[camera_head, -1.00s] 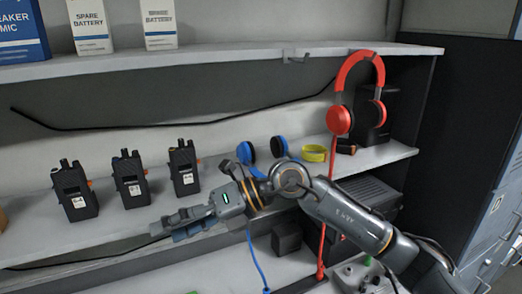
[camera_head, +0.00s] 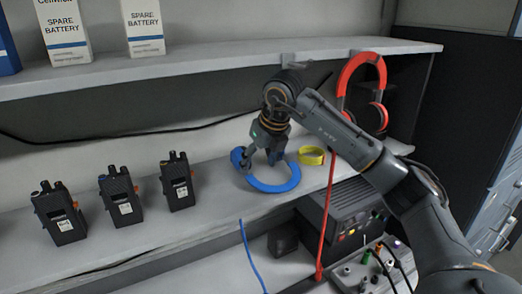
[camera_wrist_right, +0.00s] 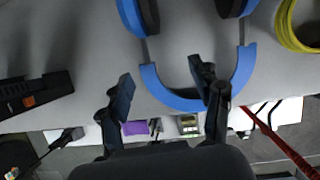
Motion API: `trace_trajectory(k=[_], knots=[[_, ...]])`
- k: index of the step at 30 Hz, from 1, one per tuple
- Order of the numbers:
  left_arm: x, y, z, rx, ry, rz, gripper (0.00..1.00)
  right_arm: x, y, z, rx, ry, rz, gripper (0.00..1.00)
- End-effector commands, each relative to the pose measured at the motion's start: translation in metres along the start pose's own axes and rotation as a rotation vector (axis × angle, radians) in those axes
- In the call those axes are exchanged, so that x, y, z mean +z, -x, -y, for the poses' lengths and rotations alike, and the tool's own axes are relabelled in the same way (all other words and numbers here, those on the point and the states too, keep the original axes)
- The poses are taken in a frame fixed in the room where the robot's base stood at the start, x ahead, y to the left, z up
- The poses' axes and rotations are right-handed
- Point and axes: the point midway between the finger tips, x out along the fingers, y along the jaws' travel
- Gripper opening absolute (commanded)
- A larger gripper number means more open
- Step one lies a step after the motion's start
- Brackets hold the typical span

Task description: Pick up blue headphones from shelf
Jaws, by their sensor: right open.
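The blue headphones (camera_head: 276,186) lie flat on the middle shelf, right of the radios, with the headband toward the shelf's front edge. In the right wrist view the blue headband (camera_wrist_right: 243,75) curves across the middle, with the ear cups at the top, partly cut off. My right gripper (camera_head: 264,157) points down over the headphones and hides part of them. In the right wrist view its fingers (camera_wrist_right: 161,72) are apart, with part of the headband showing between them. I cannot tell whether they touch it. My left gripper is not in view.
Several black radios (camera_head: 120,197) stand left on the shelf. A yellow roll (camera_head: 311,156) lies close right of the headphones. Red headphones (camera_head: 362,75) hang from the upper shelf (camera_head: 215,72), which overhangs. A blue cord (camera_head: 250,255) hangs in front.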

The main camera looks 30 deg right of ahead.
Motion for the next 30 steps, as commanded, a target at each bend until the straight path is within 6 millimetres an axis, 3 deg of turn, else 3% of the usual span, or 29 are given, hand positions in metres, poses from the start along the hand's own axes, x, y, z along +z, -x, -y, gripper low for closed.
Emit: trace_trajectory(k=[3, 7, 15, 21, 30], knots=[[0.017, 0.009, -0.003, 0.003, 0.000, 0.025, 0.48, 0.013, -0.003, -0.002, 0.003, 0.000, -0.001, 0.65], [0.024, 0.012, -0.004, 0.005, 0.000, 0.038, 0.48, 0.018, -0.007, -0.002, 0.002, 0.001, 0.000, 0.65], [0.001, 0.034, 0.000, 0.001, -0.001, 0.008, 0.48, 0.054, -0.018, -0.005, 0.003, 0.000, -0.002, 0.65], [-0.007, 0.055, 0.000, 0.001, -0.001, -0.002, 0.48, 0.053, -0.043, -0.004, 0.002, 0.002, -0.003, 0.65], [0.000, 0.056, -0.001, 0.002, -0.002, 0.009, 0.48, 0.052, -0.053, -0.004, 0.002, 0.002, 0.001, 0.65]])
